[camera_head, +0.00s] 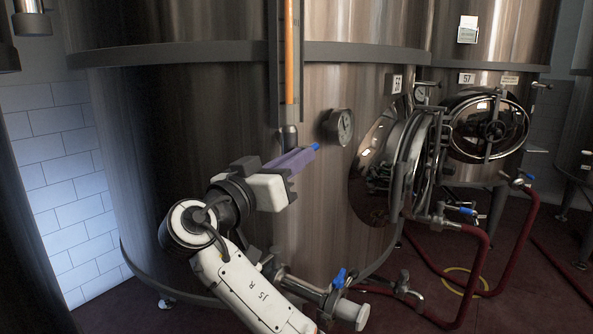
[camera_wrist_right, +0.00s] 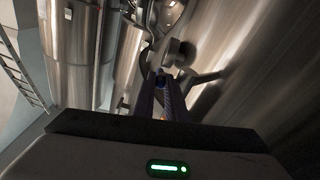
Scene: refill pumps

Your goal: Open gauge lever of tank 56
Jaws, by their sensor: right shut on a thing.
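The large steel tank (camera_head: 230,120) fills the middle of the head view; its small number plate (camera_head: 397,83) is hard to read. An orange sight gauge (camera_head: 289,50) runs down its front to a metal fitting (camera_head: 289,136). The gauge lever's blue tip (camera_head: 315,147) sticks out just beyond the fingers of my right gripper (camera_head: 299,156), which is shut on the lever. The fingers hide the rest of the lever. In the right wrist view, the blue lever (camera_wrist_right: 160,81) shows between the fingertips (camera_wrist_right: 161,86). My left gripper is out of view.
An open round hatch (camera_head: 400,165) stands further right. A lower valve with a blue handle (camera_head: 339,278) and red hoses (camera_head: 480,270) are below. Tank 57 (camera_head: 500,35) stands behind.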

